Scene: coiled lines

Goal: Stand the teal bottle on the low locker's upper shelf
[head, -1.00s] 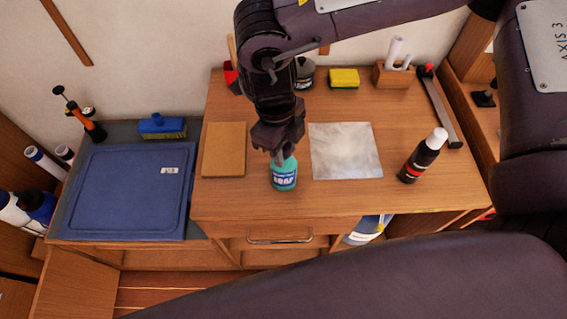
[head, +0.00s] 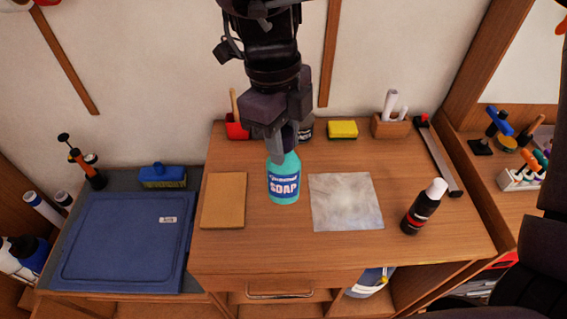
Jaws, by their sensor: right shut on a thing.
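The teal soap bottle (head: 284,184) is upright in the middle of the head view, with a blue and white SOAP label. My right gripper (head: 282,146) comes down from above and is shut on the bottle's top, hiding its cap. The bottle appears held above the wooden worktop (head: 330,256); the exact gap is hard to tell. I cannot pick out the low locker's upper shelf for certain; open compartments (head: 405,287) show only partly below the worktop. My left gripper is not in view.
A tan board (head: 224,201) and a silvery sheet (head: 346,202) flank the bottle. A black bottle (head: 424,207) stands to the right. A yellow sponge (head: 342,130), a wooden block (head: 391,126) and a red dustpan (head: 237,128) line the back. A blue lid (head: 125,243) lies left.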

